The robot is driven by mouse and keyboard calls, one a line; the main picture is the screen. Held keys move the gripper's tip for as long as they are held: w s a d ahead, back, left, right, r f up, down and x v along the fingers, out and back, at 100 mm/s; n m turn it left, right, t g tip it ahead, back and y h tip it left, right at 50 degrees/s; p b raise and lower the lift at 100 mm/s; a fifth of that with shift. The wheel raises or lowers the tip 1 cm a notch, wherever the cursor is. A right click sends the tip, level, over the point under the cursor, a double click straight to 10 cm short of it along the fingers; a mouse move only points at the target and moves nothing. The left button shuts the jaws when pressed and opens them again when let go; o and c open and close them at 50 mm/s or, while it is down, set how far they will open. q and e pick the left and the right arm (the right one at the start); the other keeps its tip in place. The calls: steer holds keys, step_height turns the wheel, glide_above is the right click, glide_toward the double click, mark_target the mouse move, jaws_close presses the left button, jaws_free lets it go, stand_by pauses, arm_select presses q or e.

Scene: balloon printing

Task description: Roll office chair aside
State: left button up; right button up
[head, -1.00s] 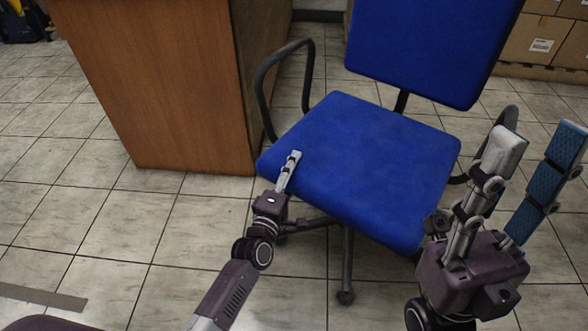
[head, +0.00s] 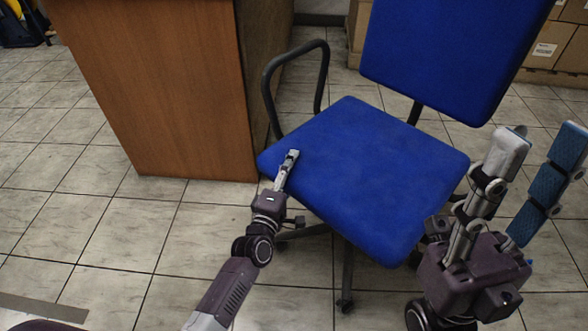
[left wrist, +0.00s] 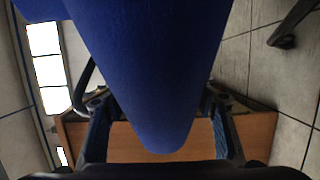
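The blue office chair (head: 365,175) stands at centre right in the head view, its backrest (head: 450,60) toward the back right. A black armrest loop (head: 272,85) rises on its left side. My left gripper (head: 291,156) is at the seat's left front corner, with one finger above the seat; the other is hidden underneath. In the left wrist view the blue seat edge (left wrist: 155,90) lies between its two spread fingers; firm contact cannot be told. My right gripper (head: 535,143) is open and empty, in front of the seat's right side, fingers pointing up.
A brown wooden desk (head: 155,90) stands close to the chair's left side. Cardboard boxes (head: 545,50) are stacked at the back right. Tiled floor (head: 60,200) is clear at the left and front left.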

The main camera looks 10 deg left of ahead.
arm_select(q)
steer(key=o, duration=0.4)
steer(key=shift+a, duration=0.1)
steer(key=shift+d, duration=0.2)
steer(key=shift+s+f, duration=0.1)
steer(key=shift+s, duration=0.15)
steer(key=s, duration=0.3)
steer(key=s+a, duration=0.1)
steer(key=s, duration=0.3)
steer(key=s+a, duration=0.1)
steer(key=s, duration=0.3)
steer(key=shift+s+a, duration=0.2)
